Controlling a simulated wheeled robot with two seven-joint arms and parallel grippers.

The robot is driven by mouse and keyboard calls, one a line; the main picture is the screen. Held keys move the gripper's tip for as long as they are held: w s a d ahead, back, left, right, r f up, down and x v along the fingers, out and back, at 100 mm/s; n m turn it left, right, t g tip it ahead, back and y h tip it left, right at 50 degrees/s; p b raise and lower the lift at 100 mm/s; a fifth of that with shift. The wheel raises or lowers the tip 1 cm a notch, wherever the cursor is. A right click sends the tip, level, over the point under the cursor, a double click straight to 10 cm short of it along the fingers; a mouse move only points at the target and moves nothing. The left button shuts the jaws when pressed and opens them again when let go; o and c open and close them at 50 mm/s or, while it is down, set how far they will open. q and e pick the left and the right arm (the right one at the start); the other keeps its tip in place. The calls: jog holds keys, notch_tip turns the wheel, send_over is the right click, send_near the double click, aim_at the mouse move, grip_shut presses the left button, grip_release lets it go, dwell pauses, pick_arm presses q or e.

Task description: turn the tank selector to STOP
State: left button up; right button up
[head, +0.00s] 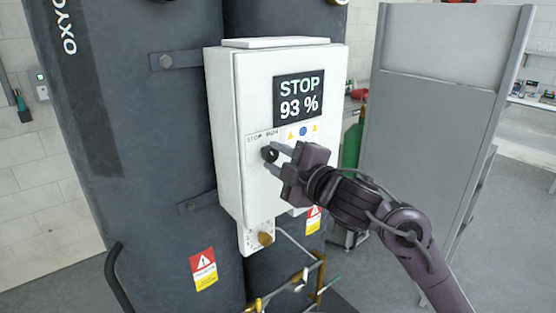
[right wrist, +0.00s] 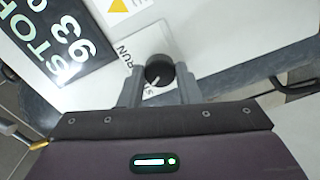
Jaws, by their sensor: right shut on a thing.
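The white control box (head: 226,150) is fixed on the dark oxygen tanks (head: 140,130). Its display (head: 299,97) reads STOP and 93 %. The tank selector is a small black knob (head: 269,154) below the display, by the printed STOP and RUN labels. My right gripper (head: 275,155) reaches in from the right and is shut on the knob. In the right wrist view the knob (right wrist: 159,71) sits between the two fingers, and its pale pointer line is toward the partly hidden STOP label. My left gripper is not in view.
Warning stickers (head: 203,269) mark the tank. A brass fitting (head: 265,239) and pipes (head: 300,285) are below the box. A grey cabinet (head: 440,130) stands at the right, with a green cylinder (head: 352,145) behind my right arm.

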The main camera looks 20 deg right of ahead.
jog(key=o, duration=1)
jog(key=b+v, duration=0.1)
jog(key=v, duration=0.6)
jog(key=shift+s+d+b, duration=0.1)
jog(key=shift+s+b, duration=0.2)
jog(key=shift+s, duration=0.1)
